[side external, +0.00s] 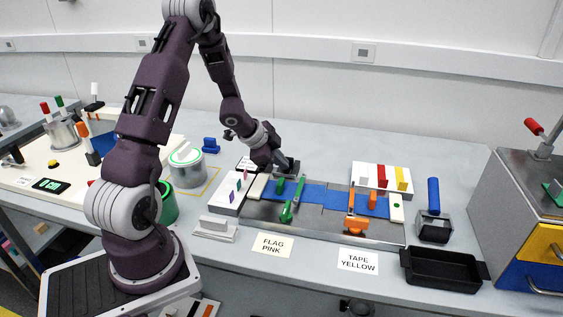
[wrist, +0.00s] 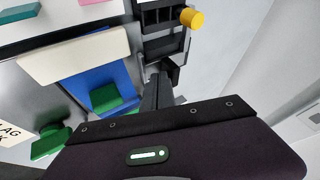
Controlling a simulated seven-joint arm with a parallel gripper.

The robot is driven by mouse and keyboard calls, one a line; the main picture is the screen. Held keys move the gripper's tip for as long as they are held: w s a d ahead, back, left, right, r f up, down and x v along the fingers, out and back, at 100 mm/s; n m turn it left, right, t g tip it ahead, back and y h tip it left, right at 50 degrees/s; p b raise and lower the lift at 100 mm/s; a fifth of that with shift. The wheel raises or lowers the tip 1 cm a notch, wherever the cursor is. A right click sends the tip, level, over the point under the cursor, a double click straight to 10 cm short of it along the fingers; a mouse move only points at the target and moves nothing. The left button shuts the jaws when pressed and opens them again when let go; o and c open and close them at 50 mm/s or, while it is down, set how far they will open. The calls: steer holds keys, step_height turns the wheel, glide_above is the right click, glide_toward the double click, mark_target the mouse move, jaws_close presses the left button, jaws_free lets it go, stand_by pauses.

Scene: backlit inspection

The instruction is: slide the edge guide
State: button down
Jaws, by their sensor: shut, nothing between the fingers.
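A black slotted block with a yellow knob (wrist: 165,35) is just beyond my fingertips in the wrist view. It looks like the edge guide, but I cannot be sure. In the side view a dark block (side external: 290,166) sits at the far edge of the blue strip (side external: 314,194), beside my gripper (side external: 279,176). My gripper is shut and empty, and its dark fingers (wrist: 163,75) point at the black block's lower end in the wrist view. I cannot tell whether they touch it. A cream bar (wrist: 70,57) crosses the blue strip in the wrist view.
A white block with pink flags (side external: 228,193) is left. A roller (side external: 434,220) and black tray (side external: 442,268) are right.

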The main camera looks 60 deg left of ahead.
steer(key=shift+w+a+r, duration=0.1)
steer(key=shift+w+a, duration=0.65)
steer(key=shift+a, duration=0.05)
steer(key=shift+s+d, duration=1.5)
steer(key=shift+d, duration=0.05)
steer(key=s+d+r+n+y, duration=0.2)
steer(key=s+r, duration=0.1)
steer(key=r, duration=0.6)
steer(key=s+d+r+n+y, duration=0.1)
steer(key=s+d+r+y, duration=0.15)
steer(key=r, duration=0.65)
steer(key=s+d+r+n+g+h, duration=0.1)
steer(key=s+d+r+n+h, duration=0.2)
steer(key=s+d, duration=1.5)
steer(key=shift+s+d+r+n+g+h, duration=0.2)
steer(key=shift+d+n+g+h, duration=0.2)
steer(key=shift+d+n+h, duration=0.65)
